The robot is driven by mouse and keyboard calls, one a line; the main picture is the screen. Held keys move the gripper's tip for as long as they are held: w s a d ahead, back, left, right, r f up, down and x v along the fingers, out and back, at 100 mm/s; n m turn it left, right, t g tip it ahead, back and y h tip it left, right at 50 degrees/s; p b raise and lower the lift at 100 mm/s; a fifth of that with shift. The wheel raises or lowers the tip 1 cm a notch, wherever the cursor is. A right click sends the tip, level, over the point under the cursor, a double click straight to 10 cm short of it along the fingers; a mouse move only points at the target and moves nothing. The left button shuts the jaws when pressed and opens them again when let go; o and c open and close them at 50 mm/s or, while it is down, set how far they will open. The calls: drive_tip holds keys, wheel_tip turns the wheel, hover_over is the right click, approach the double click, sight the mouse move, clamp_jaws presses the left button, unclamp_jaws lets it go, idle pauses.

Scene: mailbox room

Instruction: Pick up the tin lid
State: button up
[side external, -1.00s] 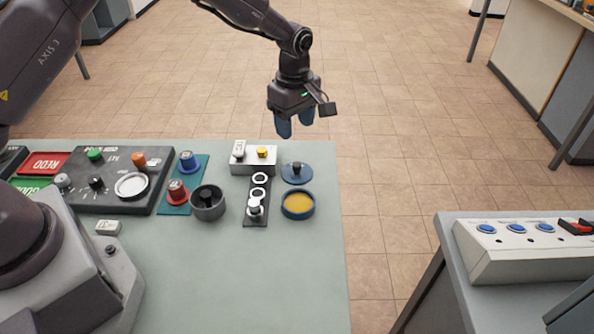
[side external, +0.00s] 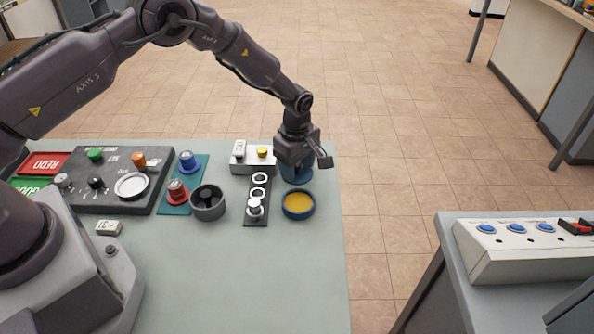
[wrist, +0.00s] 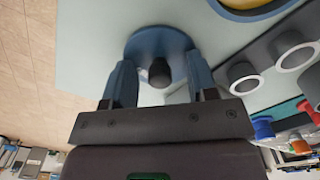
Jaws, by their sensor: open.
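The tin lid is a flat blue disc with a dark knob in its middle. In the wrist view the tin lid (wrist: 150,42) lies on the table, with its knob (wrist: 160,72) between the two fingers. My gripper (wrist: 160,75) is open, one finger on each side of the knob, and I cannot tell whether the fingers touch the lid. In the side view my gripper (side external: 296,172) is low over the lid and hides most of it. The open blue tin (side external: 298,205) with a yellow inside stands just in front of the lid.
A dark strip with white rings (side external: 256,200) and a white box with a yellow button (side external: 262,153) stand left of the gripper. A grey round cup (side external: 207,203) and red and blue knobs are further left. The table's right edge is close; the front of the table (side external: 250,280) is clear.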

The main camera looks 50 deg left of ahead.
drive_tip(key=shift+c, duration=0.5)
clamp_jaws()
drive_tip(key=shift+r, duration=0.1)
